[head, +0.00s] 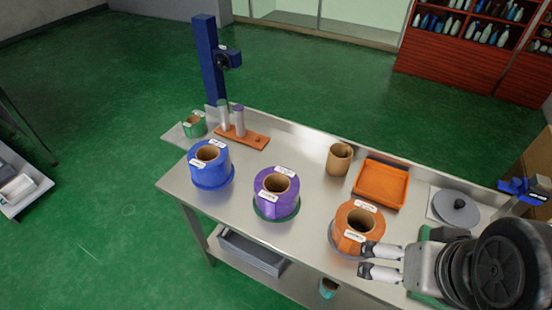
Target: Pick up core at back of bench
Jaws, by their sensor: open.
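The core (339,159) is a brown cardboard tube standing upright at the back of the steel bench (316,202), near its raised rear edge. It stands just left of an orange tray. My gripper (368,260) is at the front right of the bench, open, with its two fingers pointing left. Its fingertips are close to the orange roll (346,221); I cannot tell whether they touch it. The core is apart from my gripper, farther back and slightly left, with the orange roll standing between them. The core's lower front is visible and unobstructed.
A purple roll (267,196) and a blue roll (200,178) stand along the bench's front. The empty orange tray (381,186) is right of the core. Bottles stand on an orange rack (255,141) at back left. Bare steel lies between the purple roll and the core.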

